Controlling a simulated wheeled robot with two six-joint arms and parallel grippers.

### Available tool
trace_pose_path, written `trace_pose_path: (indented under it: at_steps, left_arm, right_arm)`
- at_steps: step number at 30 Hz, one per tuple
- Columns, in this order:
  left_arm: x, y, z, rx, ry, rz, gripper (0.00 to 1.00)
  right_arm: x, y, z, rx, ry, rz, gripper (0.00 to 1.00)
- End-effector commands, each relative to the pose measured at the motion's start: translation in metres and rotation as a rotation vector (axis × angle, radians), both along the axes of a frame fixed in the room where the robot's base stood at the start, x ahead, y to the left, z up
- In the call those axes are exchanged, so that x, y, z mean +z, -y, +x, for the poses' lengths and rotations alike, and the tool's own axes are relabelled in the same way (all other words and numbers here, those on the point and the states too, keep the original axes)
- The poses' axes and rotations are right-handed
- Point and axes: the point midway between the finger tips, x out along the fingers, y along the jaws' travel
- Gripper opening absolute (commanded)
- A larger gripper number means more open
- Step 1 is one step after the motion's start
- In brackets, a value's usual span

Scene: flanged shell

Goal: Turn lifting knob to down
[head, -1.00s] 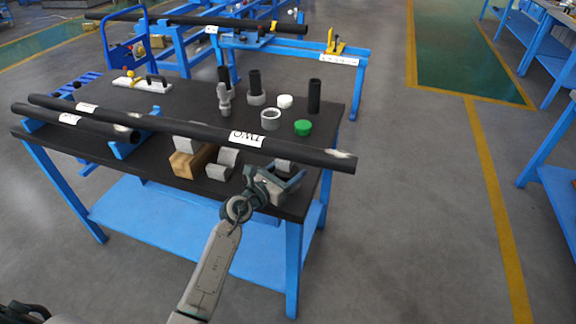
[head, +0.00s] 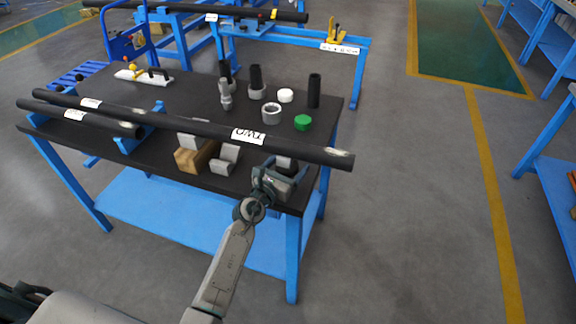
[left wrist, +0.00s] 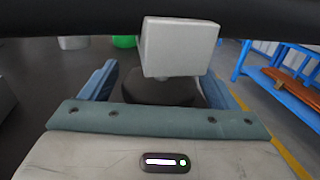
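A dark round knob (left wrist: 158,91) shows in the left wrist view under a light grey block (left wrist: 180,48). I take it to be the lifting knob; its setting cannot be read. My left gripper (head: 281,177) is at the table's front right corner, just in front of the long black pipe (head: 200,127). In the left wrist view its two blue-grey fingers (left wrist: 158,82) stand apart on either side of the knob, with small gaps visible. In the head view the gripper largely hides the knob. My right gripper is not in view.
The pipe crosses above the black table (head: 190,90) and also spans the top of the left wrist view (left wrist: 100,18). Grey V-blocks (head: 225,158), a wooden block (head: 190,160), a green cap (head: 303,122) and upright black tubes (head: 314,92) stand nearby. Floor to the right is clear.

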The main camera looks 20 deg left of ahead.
Motion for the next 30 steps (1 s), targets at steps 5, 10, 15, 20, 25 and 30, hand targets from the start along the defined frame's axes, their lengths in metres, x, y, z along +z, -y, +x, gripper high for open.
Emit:
trace_pose_path:
  at_steps: [5,10,15,20,25,30]
  left_arm:
    - [0.000,0.000,-0.001,-0.001,-0.001,0.000,0.82]
    - [-0.001,-0.004,-0.016,0.000,-0.002,0.001,0.82]
    - [-0.002,-0.012,-0.050,-0.001,-0.003,0.003,0.82]
    - [-0.001,-0.020,-0.079,-0.001,-0.002,0.001,0.82]
    - [-0.002,-0.025,-0.099,-0.001,-0.001,0.002,0.82]
    - [-0.001,-0.026,-0.105,-0.001,-0.001,0.000,0.82]
  right_arm:
    - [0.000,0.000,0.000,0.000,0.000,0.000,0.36]
    - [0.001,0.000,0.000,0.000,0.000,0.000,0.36]
    - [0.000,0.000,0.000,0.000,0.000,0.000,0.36]
    - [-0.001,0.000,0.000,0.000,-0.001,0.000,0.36]
    - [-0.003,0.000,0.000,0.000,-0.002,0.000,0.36]
    - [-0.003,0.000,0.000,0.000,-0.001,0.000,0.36]
